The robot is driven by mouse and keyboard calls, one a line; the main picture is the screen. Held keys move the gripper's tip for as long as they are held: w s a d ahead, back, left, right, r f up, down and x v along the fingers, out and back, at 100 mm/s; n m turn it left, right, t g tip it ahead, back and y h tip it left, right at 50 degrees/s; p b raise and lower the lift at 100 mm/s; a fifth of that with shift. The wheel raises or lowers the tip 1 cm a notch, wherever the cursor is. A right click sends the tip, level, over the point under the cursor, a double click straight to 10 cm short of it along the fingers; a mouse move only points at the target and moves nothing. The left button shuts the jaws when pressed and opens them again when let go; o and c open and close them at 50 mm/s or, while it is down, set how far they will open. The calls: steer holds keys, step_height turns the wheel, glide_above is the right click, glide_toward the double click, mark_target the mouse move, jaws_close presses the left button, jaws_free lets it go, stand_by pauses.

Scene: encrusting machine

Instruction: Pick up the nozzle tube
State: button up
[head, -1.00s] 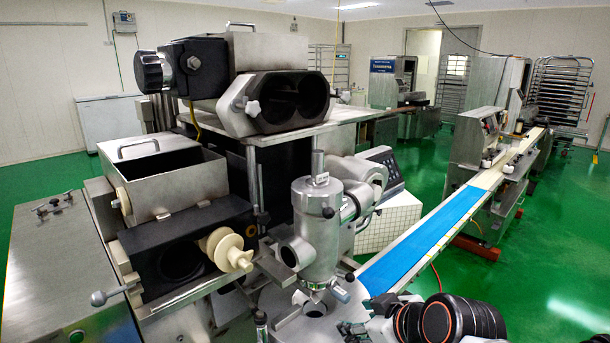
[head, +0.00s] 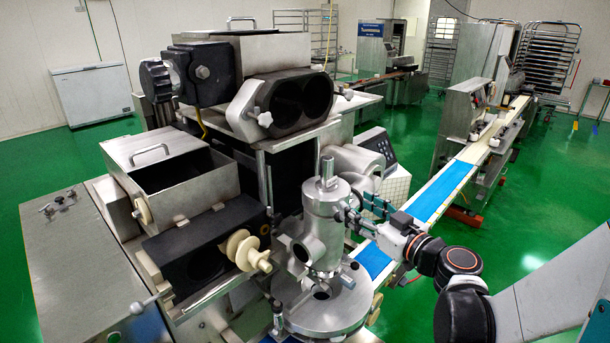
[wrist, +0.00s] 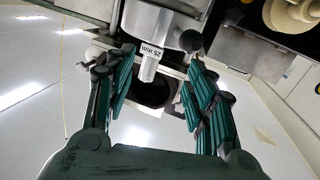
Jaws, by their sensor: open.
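The nozzle tube seems to be the narrow metal tube (head: 327,168) standing upright from the top of the steel cylinder (head: 322,216) on the machine. In the wrist view a tube (wrist: 149,68) with a "25 mm" label shows between my fingers. My gripper (head: 350,207) is open and empty, at the right side of the cylinder in the head view and lower than the tube's top. I cannot tell whether a finger touches anything.
A round metal plate (head: 325,312) lies under the cylinder. The blue conveyor belt (head: 430,198) runs away to the right. The machine's black block (head: 185,255) with a cream auger (head: 245,252) stands left of the cylinder. Green floor (head: 520,255) is open at right.

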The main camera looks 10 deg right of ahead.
mark_target(330, 178)
steer(key=shift+m+t, duration=0.3)
steer(key=shift+m, duration=0.2)
steer(key=x, duration=0.3)
steer(key=r+x, duration=0.1)
steer(key=x, duration=0.5)
steer(key=shift+w+d+r+p, duration=0.15)
steer(key=shift+d+r+p, duration=0.15)
steer(key=shift+d+p, duration=0.1)
steer(key=x, duration=0.5)
steer(key=shift+a+p, duration=0.2)
steer(key=shift+p, duration=0.1)
steer(key=shift+r, duration=0.1)
steer(key=shift+c, duration=0.6)
jaws_close()
